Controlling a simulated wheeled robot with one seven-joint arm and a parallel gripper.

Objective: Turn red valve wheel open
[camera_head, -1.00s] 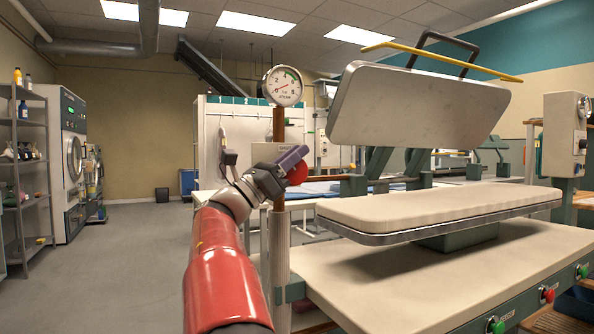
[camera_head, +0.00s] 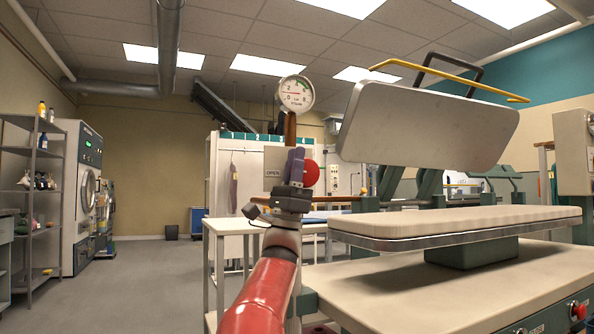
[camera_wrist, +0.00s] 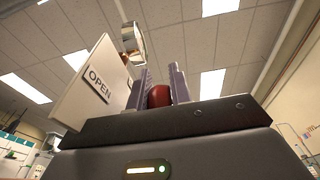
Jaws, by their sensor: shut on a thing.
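The red valve wheel (camera_head: 311,172) is on the copper-coloured pipe below the round steam gauge (camera_head: 296,93). My gripper (camera_head: 296,160) points upward at the wheel's left side, in front of the pipe. In the wrist view the red wheel (camera_wrist: 159,95) sits between my two purple-grey fingers (camera_wrist: 162,85), which are shut on it. Much of the wheel is hidden by the fingers. A pale plate marked OPEN (camera_wrist: 98,86) stands just left of the fingers; it also shows in the head view (camera_head: 277,173). The gauge needle points to the left, low on the dial.
A large press with a raised metal head (camera_head: 430,120) and padded lower board (camera_head: 460,225) stands close on the right. A white table (camera_head: 240,224) is behind my arm. A shelf (camera_head: 32,200) and a washer (camera_head: 84,190) stand at left. The floor at left is clear.

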